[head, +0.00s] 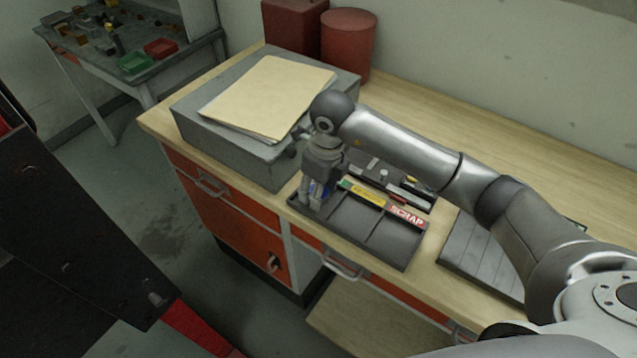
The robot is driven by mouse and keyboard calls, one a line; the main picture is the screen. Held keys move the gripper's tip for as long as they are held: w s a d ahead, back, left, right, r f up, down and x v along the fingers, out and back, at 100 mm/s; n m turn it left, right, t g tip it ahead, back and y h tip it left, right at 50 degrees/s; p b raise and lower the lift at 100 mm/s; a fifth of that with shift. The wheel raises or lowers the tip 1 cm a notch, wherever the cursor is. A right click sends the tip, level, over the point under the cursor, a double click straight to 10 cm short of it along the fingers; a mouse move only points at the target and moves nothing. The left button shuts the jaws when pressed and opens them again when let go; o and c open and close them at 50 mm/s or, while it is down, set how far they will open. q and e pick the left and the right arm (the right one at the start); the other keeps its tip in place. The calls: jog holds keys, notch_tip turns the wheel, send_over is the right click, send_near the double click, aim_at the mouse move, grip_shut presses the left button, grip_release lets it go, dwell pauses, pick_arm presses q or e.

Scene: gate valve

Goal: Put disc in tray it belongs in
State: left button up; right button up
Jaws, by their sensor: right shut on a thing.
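A dark sorting tray (392,238) with several compartments sits at the front edge of the bench. Its back rim carries a green label (345,185), a yellow label (369,197) and a red label reading SCRAP (407,216), from left to right. My right gripper (314,204) points down at the tray's left end, over the compartment by the green label. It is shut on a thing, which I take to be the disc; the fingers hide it. I cannot tell whether it touches the tray floor. The middle and right compartments look empty. My left gripper is out of view.
A grey box (235,140) with a tan folder (268,97) stands close left of the gripper. Behind the tray is an organiser with small tools (383,175). A grey slatted panel (480,255) lies to the right. Red containers (348,45) stand at the back.

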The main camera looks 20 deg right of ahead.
jog(key=shift+f, duration=0.15)
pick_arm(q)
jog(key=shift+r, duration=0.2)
pick_arm(e)
jog(key=shift+f, duration=0.1)
jog(key=shift+f+b, duration=0.15)
jog(key=shift+b, duration=0.15)
jog(key=o, duration=1)
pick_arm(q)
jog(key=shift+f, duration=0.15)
